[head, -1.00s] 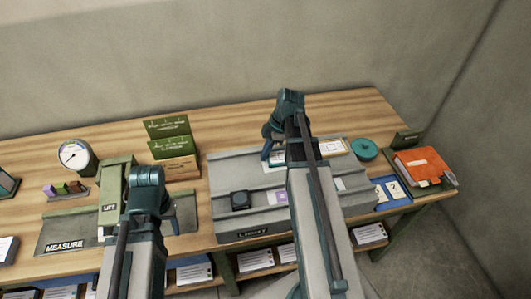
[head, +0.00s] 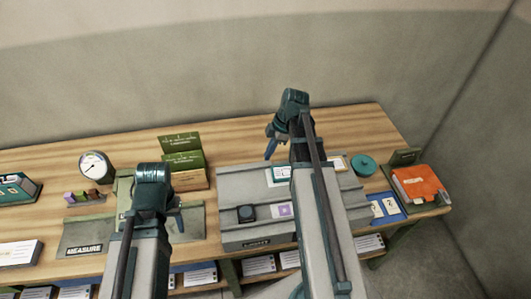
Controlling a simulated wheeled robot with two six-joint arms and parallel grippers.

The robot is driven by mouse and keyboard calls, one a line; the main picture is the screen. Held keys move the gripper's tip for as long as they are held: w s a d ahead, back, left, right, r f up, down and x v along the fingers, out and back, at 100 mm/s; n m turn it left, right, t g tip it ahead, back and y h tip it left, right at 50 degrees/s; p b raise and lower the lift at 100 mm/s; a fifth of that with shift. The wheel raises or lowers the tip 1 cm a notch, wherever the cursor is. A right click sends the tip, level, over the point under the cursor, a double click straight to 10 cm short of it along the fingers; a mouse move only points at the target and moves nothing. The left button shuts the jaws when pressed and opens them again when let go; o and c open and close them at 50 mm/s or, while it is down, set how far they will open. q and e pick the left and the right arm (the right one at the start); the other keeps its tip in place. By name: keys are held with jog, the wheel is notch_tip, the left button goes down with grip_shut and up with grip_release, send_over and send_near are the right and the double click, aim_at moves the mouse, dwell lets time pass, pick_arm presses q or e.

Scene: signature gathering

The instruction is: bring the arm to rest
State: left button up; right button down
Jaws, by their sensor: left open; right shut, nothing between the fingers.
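My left gripper (head: 178,220) is over the front left of the table, above the grey MEASURE station (head: 83,236). One teal finger shows; the arm hides the rest, and nothing is seen held. My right gripper (head: 270,149) is over the back of the grey stepped tray (head: 233,184), with its teal fingers pointing down and no object seen between them. The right arm crosses the tray and hides part of it.
A wall stands behind.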

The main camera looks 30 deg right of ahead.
jog(key=shift+r, duration=0.1)
jog(key=s+a+m+h, duration=0.2)
jog(key=s+a+m, duration=0.3)
jog(key=a, duration=0.7)
jog(key=s+a+f+m+g+h, duration=0.1)
jog(key=s+a+m+h, duration=0.2)
jog(key=a, duration=0.9)
jog(key=s+m, duration=0.3)
jog(key=shift+s+a, duration=0.15)
jog(key=shift+a, duration=0.1)
